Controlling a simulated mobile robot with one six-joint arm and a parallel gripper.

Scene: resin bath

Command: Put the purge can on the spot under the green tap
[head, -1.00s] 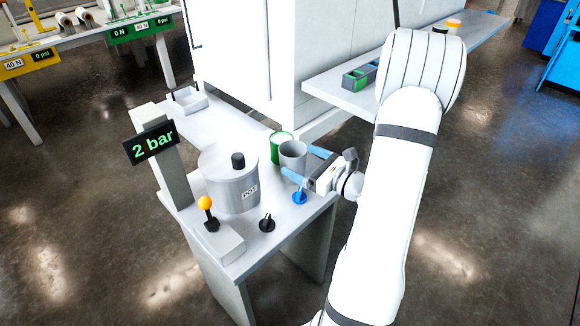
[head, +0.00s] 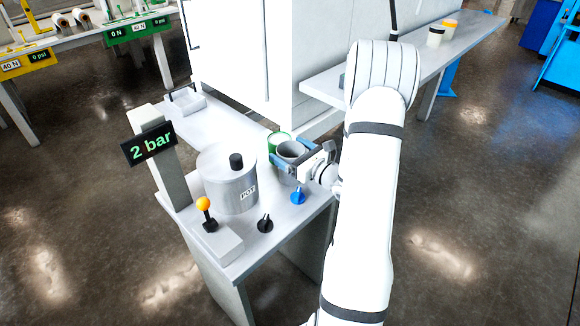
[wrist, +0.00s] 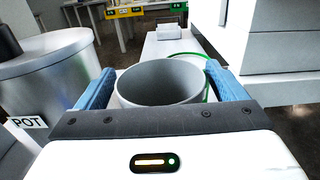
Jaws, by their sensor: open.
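A grey open-topped can (head: 290,150), which I take for the purge can, stands on the bench beside the pot. My gripper (head: 291,160) is open around it, one blue finger on each side. In the wrist view the can (wrist: 160,84) sits between the fingers (wrist: 159,76); whether they touch it I cannot tell. A green-rimmed round thing (head: 277,137) is just behind the can and partly hidden by it. A blue tap-like knob (head: 298,196) and a black one (head: 265,223) are at the bench front. I cannot make out a green tap or its spot.
The large metal pot (head: 228,182) stands close left of the can. A post with a "2 bar" display (head: 152,144) and an orange-topped lever (head: 204,204) are further left. A white cabinet (head: 240,50) rises behind. The bench (head: 205,125) has clear surface towards the back.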

